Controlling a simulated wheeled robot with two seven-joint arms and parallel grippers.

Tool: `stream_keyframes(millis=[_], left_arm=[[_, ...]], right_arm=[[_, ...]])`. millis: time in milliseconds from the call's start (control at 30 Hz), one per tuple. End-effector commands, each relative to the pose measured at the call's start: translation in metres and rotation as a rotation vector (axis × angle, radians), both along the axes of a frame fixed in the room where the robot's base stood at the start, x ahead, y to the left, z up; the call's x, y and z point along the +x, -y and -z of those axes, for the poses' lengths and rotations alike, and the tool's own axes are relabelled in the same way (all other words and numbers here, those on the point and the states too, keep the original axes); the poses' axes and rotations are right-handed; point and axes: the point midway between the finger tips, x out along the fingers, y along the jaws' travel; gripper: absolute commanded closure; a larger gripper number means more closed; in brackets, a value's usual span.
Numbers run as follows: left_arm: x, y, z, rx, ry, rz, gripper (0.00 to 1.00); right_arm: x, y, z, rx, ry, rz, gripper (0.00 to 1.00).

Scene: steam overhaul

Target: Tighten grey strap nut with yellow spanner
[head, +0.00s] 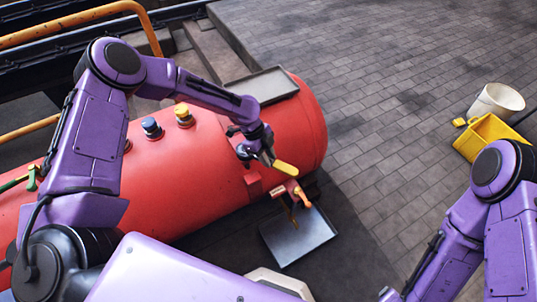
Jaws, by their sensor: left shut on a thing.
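My left gripper (268,158) is over the front right part of the red boiler (205,165). It is shut on the yellow spanner (286,168), whose visible end points right and down, away from the boiler. The spanner's other end is hidden at the gripper. A darker red strap (253,184) shows on the boiler below the gripper. I cannot make out the grey strap nut; the gripper and wrist cover that area. My right arm comes in at the lower right, and its gripper is outside the picture.
An orange valve fitting (292,188) sticks out just below the spanner, above a grey drip tray (297,238). Blue (151,128) and yellow (183,114) capped fittings stand on the boiler. A shallow tray (265,85) lies behind. A yellow bin (487,138) and white bucket (497,99) stand right; paving between is clear.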

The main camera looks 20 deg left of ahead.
Motion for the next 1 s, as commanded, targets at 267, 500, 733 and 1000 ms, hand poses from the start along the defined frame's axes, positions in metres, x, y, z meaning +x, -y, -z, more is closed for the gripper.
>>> stream_keyframes(millis=[267, 500, 733, 1000], left_arm=[[-0.004, -0.001, -0.001, -0.002, 0.003, 0.065, 1.00], [-0.011, -0.003, 0.000, -0.002, 0.004, 0.141, 1.00], [-0.015, -0.004, -0.001, -0.001, 0.004, 0.193, 1.00], [-0.021, -0.007, -0.001, -0.001, 0.004, 0.271, 1.00]], right_arm=[[0.000, 0.000, 0.002, 0.000, 0.000, 0.000, 0.28], [0.000, 0.000, 0.005, 0.000, 0.000, 0.000, 0.28], [0.000, 0.000, 0.005, 0.000, 0.000, 0.000, 0.28], [0.000, 0.000, 0.006, 0.000, 0.000, 0.000, 0.28]])
